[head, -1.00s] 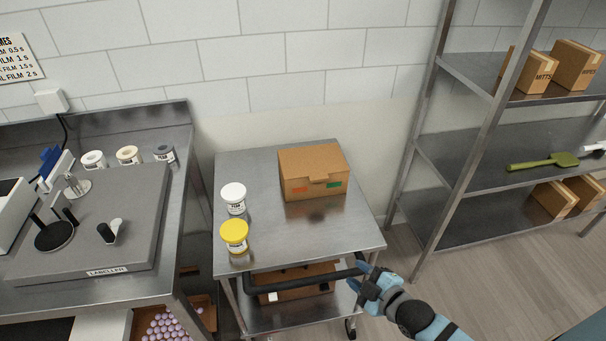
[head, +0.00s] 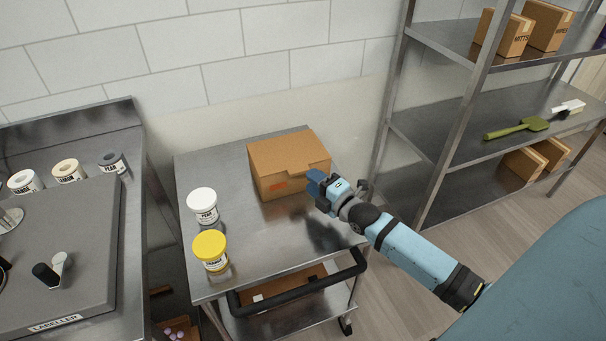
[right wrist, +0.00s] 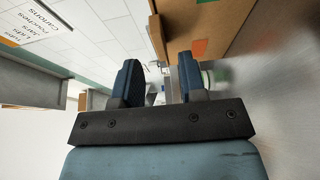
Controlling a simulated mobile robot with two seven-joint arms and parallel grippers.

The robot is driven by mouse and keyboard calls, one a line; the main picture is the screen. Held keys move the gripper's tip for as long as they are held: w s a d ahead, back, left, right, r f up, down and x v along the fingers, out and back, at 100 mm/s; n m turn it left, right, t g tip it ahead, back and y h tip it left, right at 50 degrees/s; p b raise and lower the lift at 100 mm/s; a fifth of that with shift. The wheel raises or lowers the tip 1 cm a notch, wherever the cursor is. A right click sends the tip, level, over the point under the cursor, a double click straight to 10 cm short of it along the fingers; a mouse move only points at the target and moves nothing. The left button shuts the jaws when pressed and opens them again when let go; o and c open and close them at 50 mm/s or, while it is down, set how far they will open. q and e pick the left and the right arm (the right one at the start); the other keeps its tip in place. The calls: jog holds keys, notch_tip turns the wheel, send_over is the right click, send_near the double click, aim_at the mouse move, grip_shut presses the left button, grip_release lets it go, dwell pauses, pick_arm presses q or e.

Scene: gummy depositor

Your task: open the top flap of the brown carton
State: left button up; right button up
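The brown carton (head: 285,160) stands on the steel cart (head: 262,255), with its top flap (head: 290,150) lying flat and closed. An orange mark shows on its front. My right gripper (head: 317,186) is at the carton's front right corner, below the top edge, and covers part of the front face. In the right wrist view the two blue fingers (right wrist: 160,78) are apart with nothing between them. The carton's side (right wrist: 205,25) shows there at the upper right, beside the fingers. I cannot tell whether they touch it. My left gripper is not in view.
A white-lidded jar (head: 202,206) and a yellow-lidded jar (head: 211,250) stand on the cart's left side. The cart's black handle (head: 300,288) runs along the front. A metal shelf rack (head: 455,130) stands at the right. A labeller bench (head: 75,250) is at the left.

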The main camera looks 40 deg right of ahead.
aim_at(302, 173)
jog(key=shift+w+a, duration=0.2)
jog(key=shift+w, duration=0.85)
jog(key=shift+w+a, duration=0.15)
jog(key=shift+w, duration=0.9)
jog(key=shift+c, duration=0.4)
grip_shut()
